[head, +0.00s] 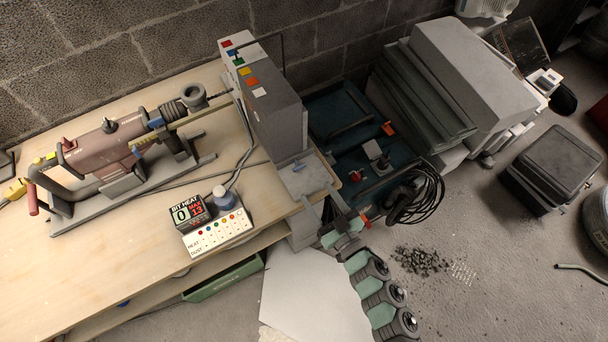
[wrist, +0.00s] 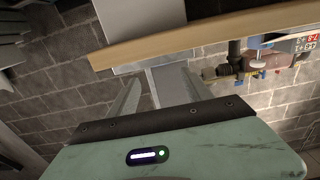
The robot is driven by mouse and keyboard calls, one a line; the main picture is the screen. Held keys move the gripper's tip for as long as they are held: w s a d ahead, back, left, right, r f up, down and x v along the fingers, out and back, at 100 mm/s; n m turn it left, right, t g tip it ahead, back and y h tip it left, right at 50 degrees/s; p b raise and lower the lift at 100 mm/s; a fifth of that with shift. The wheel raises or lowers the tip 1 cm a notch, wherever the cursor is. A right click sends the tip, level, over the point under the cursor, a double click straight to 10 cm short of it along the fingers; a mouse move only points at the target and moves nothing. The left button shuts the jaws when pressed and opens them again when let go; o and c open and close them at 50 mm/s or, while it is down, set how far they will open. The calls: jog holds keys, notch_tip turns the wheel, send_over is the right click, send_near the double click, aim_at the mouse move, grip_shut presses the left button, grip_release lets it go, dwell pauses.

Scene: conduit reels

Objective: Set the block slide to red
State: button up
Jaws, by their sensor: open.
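A tall grey block (head: 276,112) stands on the right end of the workbench in the head view. A grey plate (head: 306,178) sits at the block's near foot. My gripper (head: 328,208) is below and right of that plate, apart from the coloured row. In the wrist view my gripper (wrist: 160,98) is open, with nothing held between its fingers.
A drill-like machine (head: 112,150) lies on the workbench (head: 110,252). A control box (head: 215,232) with a bit heat display stands nearer the front. A dark teal case (head: 340,107) and grey boxes (head: 465,70) stand right of the block. Cables run behind the control box.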

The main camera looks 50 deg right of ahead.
aim_at(300, 169)
jog(key=b+x, duration=0.1)
jog(key=x, duration=0.7)
jog(key=shift+w, duration=0.25)
grip_shut()
dwell(1.1)
